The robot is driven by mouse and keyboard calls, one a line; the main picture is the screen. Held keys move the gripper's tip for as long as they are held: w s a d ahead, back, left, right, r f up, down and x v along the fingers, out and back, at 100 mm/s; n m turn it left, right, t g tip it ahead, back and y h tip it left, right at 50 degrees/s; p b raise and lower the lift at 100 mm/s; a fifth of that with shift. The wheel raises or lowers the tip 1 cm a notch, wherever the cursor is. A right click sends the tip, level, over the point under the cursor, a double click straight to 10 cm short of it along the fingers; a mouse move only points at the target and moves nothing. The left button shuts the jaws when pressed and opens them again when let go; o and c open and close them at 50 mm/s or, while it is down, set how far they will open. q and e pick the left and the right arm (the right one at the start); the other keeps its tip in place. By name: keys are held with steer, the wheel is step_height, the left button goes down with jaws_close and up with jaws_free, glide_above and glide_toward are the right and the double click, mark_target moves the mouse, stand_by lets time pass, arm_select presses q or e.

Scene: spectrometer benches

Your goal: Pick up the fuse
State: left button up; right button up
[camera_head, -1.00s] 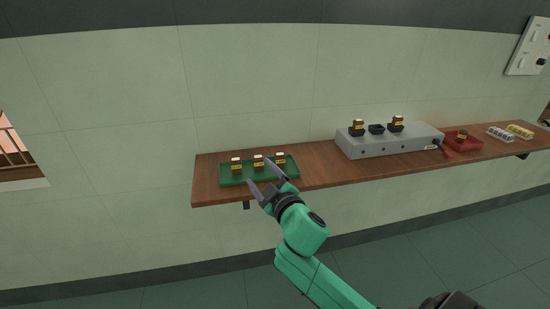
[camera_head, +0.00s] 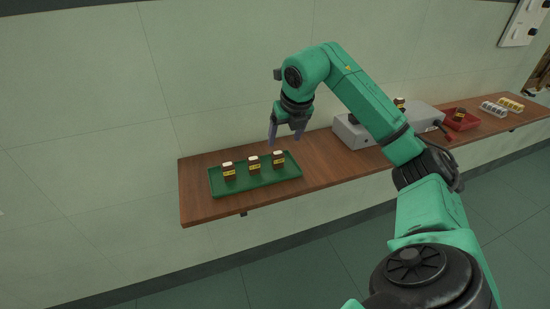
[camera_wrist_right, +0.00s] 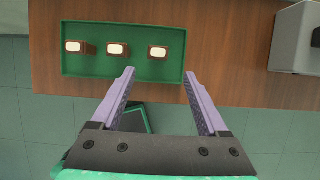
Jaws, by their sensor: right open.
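Three fuses with brown bodies, yellow bands and white tops stand in a row in a green tray at the left end of a wooden shelf: the left fuse (camera_head: 228,171), the middle fuse (camera_head: 254,164) and the right fuse (camera_head: 279,158). In the right wrist view they show as the left (camera_wrist_right: 73,47), middle (camera_wrist_right: 117,49) and right (camera_wrist_right: 158,52) fuses. My right gripper (camera_head: 285,140) is open and empty, pointing down above the tray's right end, near the right fuse. Its fingers (camera_wrist_right: 160,82) show apart in the wrist view. My left gripper is not in view.
The green tray (camera_head: 222,188) lies on the brown shelf (camera_head: 325,168). A grey box (camera_head: 347,131) stands to the right, partly behind my arm.

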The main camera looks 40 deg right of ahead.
mark_target(278, 154)
steer(key=x, duration=0.6)
steer(key=shift+p, duration=0.4)
steer(key=p+x, duration=0.2)
steer(key=x, duration=0.3)
steer(key=shift+a, duration=0.2)
steer(key=shift+w+f, duration=0.15)
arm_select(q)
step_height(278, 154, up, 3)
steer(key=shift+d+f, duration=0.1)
arm_select(e)
jaws_close()
